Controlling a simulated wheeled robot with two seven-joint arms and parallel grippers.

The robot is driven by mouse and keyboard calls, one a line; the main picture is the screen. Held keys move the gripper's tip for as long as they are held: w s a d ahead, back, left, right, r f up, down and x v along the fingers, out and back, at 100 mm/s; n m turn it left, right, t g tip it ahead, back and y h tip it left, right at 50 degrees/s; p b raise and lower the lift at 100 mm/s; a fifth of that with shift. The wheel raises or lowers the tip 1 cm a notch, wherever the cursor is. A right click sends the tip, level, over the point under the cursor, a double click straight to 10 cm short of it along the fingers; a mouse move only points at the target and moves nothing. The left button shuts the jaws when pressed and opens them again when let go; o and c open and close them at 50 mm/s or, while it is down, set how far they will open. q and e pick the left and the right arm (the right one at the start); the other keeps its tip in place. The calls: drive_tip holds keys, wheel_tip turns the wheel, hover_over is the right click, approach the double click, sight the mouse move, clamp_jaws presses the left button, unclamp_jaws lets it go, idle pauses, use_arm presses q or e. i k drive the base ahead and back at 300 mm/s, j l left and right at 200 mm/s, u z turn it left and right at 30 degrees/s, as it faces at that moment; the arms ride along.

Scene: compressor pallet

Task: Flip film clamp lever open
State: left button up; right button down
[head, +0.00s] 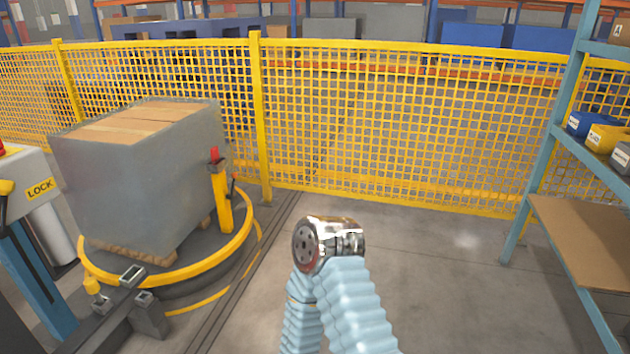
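A yellow post (222,200) stands at the right edge of the round turntable (190,276), close beside the wrapped pallet load (135,185). A short red-tipped piece (214,155) sticks up at the top of the post and looks like the clamp lever. A smaller dark piece with some red (233,184) sits just right of the post. I cannot tell the lever's exact position at this size. One of my arms shows at the bottom middle as a bent metal joint with pale blue sleeves, to the right of the turntable. Neither gripper shows.
A yellow mesh fence (400,125) runs behind the turntable. A machine column with a LOCK label (40,189) stands at the left. A blue-green shelf rack (545,150) with bins (606,138) is at the right. The grey floor (450,270) between is clear.

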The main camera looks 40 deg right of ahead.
sight(234, 175)
drive_tip(key=z, duration=0.7)
drive_tip(key=i+l+u, duration=0.25)
drive_tip(key=i+l, duration=2.2)
